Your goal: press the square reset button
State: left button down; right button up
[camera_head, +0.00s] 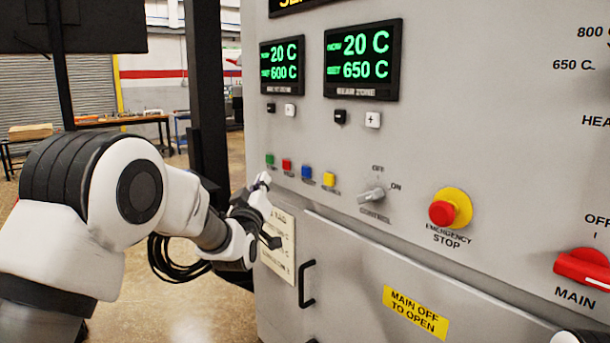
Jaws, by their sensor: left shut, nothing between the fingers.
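My left gripper (263,181) is shut and empty, just below the green and red buttons at the panel's left edge. It appears apart from the buttons, but its exact distance from the panel is unclear. My right gripper is not in view.
The grey control knob (372,195), red emergency stop (442,212) and red main switch (583,268) stick out to the right. Two green displays (362,60) are above. A black door handle (306,284) and a dark upright post (207,100) are near my left arm.

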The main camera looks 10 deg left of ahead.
aim_at(306, 172)
pick_arm(q)
jog(key=w+d+p, duration=0.3)
jog(key=w+d, duration=0.2)
jog(key=w, duration=0.2)
jog(key=shift+d, duration=0.25)
dwell(0.3)
jog(key=shift+f, duration=0.1)
dwell(1.1)
jog(key=shift+w+d, duration=0.25)
jog(key=shift+w, duration=0.05)
